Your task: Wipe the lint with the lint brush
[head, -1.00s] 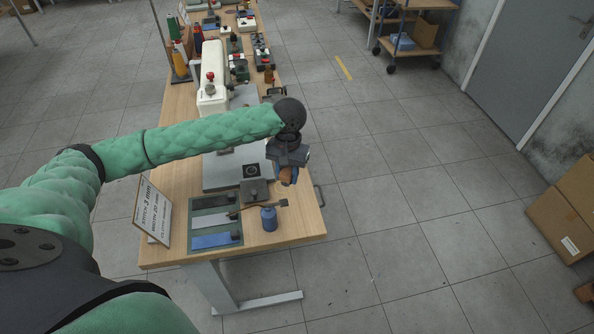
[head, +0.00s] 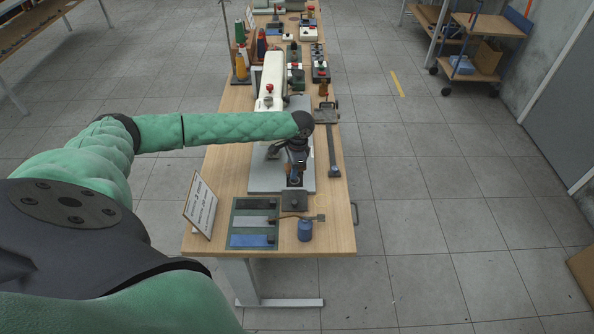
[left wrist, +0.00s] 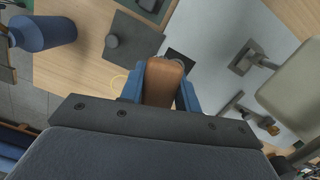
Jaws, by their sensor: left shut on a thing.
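My left gripper (head: 295,180) hangs over the near part of the grey machine bed (head: 262,180). In the left wrist view its blue fingers are shut on a brown wooden block (left wrist: 164,82), which looks like the handle of the lint brush. A dark square (left wrist: 181,62) lies on the grey bed just beyond the block. I cannot make out any lint. My right gripper is not in view.
The white sewing machine (head: 270,88) stands beyond. Nearer are a dark square block (head: 294,201), a blue spool (head: 305,231), a tray of strips (head: 242,236) and a tilted sign (head: 201,204). Bare tabletop (head: 335,229) shows at the right.

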